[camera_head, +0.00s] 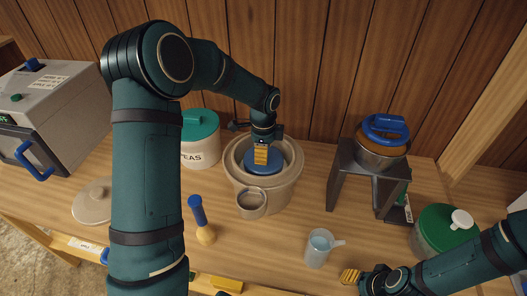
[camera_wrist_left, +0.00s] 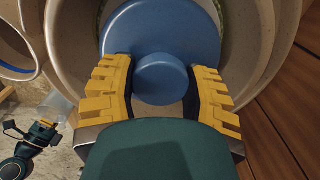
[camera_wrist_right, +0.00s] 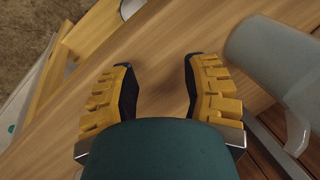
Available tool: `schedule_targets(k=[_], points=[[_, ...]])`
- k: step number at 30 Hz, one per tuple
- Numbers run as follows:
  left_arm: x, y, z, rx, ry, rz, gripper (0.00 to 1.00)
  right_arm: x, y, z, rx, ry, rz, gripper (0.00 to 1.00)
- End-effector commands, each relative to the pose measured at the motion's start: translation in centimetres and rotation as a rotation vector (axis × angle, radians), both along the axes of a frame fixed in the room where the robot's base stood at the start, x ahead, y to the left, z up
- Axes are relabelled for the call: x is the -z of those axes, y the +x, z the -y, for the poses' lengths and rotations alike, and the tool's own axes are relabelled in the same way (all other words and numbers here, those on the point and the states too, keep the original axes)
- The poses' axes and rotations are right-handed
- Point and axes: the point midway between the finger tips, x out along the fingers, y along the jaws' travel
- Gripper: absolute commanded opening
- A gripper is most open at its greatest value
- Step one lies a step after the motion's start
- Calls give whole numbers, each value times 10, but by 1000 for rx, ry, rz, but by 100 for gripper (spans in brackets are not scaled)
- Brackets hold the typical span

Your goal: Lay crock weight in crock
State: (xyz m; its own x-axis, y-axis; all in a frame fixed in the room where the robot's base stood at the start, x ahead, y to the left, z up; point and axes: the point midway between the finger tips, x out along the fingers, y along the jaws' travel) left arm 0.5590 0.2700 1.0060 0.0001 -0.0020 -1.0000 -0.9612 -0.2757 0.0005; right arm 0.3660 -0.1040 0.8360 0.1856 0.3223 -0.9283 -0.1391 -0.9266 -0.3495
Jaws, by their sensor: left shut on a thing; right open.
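The crock weight (camera_head: 288,163) is a blue disc with a round knob. In the left wrist view the crock weight (camera_wrist_left: 160,32) lies between my yellow fingers, framed by the crock's inner wall. The beige crock (camera_head: 285,192) stands upright near the back wall. My left gripper (camera_head: 261,156) points down into its mouth and is shut on the weight's knob. Whether the disc touches the crock's bottom is hidden. My right gripper (camera_head: 352,276) is open and empty near the front edge; its spread fingers show in the right wrist view (camera_wrist_right: 160,75).
A small round vessel (camera_head: 252,206) is at the crock's front. A blue-handled tool (camera_head: 198,212) and a measuring jug (camera_head: 318,249) stand in front. A dark stand (camera_head: 335,180) with a pot is right, beside a green-lidded jar (camera_head: 440,232).

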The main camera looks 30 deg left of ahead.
Motion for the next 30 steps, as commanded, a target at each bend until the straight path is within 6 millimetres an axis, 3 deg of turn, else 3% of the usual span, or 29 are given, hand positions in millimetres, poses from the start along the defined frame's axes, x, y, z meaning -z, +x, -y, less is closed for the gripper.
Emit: schedule_targets(k=[22, 23, 24, 25, 30], points=[[7, 1, 0, 0, 0, 3, 6, 5, 0, 0, 0, 0, 0, 47], [7, 1, 0, 0, 0, 3, 62, 4, 0, 0, 0, 0, 0, 47], [7, 1, 0, 0, 0, 3, 77, 4, 0, 0, 0, 0, 0, 47], [7, 1, 0, 0, 0, 3, 83, 4, 0, 0, 0, 0, 0, 47], [7, 0, 0, 0, 0, 1, 83, 4, 0, 0, 0, 0, 0, 47]])
